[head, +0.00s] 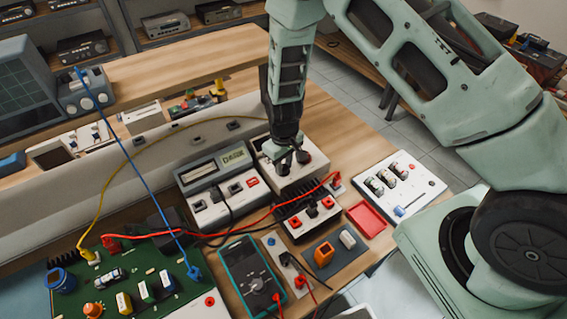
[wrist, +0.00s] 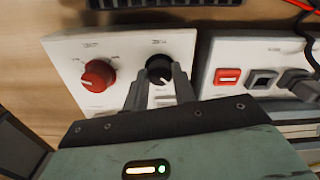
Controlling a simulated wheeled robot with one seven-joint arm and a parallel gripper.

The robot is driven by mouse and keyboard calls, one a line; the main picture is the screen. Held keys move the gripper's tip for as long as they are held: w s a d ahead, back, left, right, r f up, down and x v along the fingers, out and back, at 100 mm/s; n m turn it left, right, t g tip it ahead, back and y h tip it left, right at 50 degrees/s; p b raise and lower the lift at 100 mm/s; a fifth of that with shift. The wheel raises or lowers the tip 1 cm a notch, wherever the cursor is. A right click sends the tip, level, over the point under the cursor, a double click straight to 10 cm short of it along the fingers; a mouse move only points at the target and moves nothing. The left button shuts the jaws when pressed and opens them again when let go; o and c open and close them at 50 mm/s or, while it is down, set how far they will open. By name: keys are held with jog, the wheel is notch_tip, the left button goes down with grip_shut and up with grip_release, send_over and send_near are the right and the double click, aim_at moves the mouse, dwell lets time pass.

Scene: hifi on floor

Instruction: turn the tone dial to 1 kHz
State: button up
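A white panel box (wrist: 67,55) carries a red knob (wrist: 98,75) and a black knob (wrist: 159,68). Small printing stands above each knob, too blurred to read, so I cannot tell which value either is set to. My gripper (wrist: 161,82) is at the black knob, its two grey fingers on either side of the knob's lower part. The fingers are apart; I cannot tell whether they touch the knob. In the head view my gripper (head: 293,157) points down onto the same white box (head: 292,178) and hides most of its top.
A grey instrument with a display (head: 215,170) stands just left of the box. A black finned unit (head: 306,213) with red cables is in front. A teal multimeter (head: 250,275), a green circuit board (head: 130,285) and a red tray (head: 367,219) lie nearer. Bare wood shows right of the box.

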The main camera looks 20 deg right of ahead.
jog(key=shift+c, duration=0.7)
jog(key=shift+m, duration=0.3)
jog(key=m+b, duration=0.1)
jog(key=m, duration=0.2)
jog(key=shift+m, duration=0.3)
jog(key=m+b, duration=0.1)
jog(key=m, duration=0.3)
jog(key=shift+m, duration=0.3)
jog(key=o, duration=1)
